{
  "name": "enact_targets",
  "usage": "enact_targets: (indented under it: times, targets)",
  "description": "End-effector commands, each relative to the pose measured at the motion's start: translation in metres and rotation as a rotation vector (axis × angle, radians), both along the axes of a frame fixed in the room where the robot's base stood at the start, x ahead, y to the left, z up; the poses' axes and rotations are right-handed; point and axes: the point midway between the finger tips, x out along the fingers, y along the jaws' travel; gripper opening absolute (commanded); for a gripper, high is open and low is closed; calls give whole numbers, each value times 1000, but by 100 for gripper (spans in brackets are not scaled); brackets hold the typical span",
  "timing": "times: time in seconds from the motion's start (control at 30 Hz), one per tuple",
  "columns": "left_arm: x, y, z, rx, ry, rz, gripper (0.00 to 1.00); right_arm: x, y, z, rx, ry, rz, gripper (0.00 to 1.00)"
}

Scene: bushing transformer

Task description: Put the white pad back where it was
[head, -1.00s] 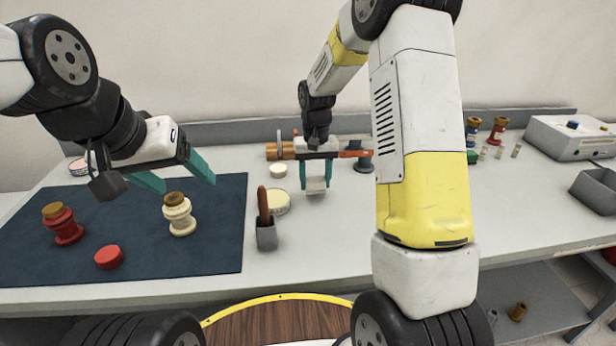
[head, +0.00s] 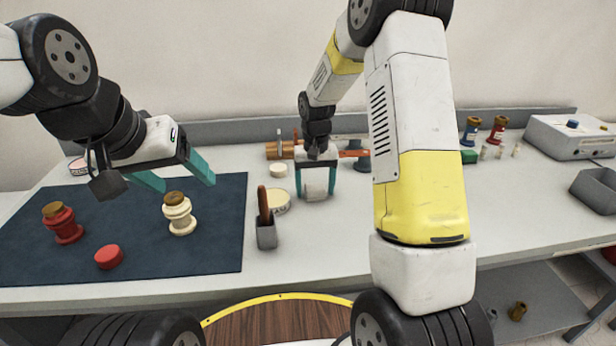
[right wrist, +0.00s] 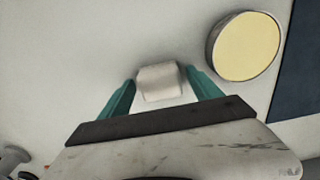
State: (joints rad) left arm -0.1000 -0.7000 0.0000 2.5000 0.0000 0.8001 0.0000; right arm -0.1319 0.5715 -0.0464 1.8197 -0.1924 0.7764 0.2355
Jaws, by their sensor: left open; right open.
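The white pad (head: 316,190) sits on the bench between the fingers of my right gripper (head: 317,194). My right gripper is open, with one teal finger on each side of the pad. In the right wrist view the pad (right wrist: 160,82) lies between the spread fingertips, with visible gaps on both sides. My left gripper (head: 189,186) is open and empty above the dark blue mat (head: 140,262), just over a cream bushing with a brown top (head: 179,215).
A red bushing (head: 63,224) and a red lid (head: 109,257) are on the mat. A round cream-topped tin (head: 278,201) and a grey holder with a brown-handled tool (head: 266,234) stand left of my right gripper.

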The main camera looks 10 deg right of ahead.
Motion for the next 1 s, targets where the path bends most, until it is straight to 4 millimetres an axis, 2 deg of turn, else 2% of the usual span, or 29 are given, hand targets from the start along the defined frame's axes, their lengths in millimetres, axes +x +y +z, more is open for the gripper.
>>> enact_targets:
  times: [0.17,0.5,0.77,0.87,0.97,1.0]
  targets:
    - [0,0,0,0,0,0,70,1,0,24,1,-5,0,74]
    - [0,0,0,0,0,0,70,1,0,95,1,-4,0,74]
    - [0,0,0,0,0,0,70,-2,0,124,4,-8,1,74]
    - [0,0,0,0,0,0,70,-15,-4,142,18,-38,2,74]
    - [0,0,0,0,0,0,70,-40,-9,170,47,-96,6,74]
    - [0,0,0,0,0,0,70,-55,-12,183,60,-124,9,74]
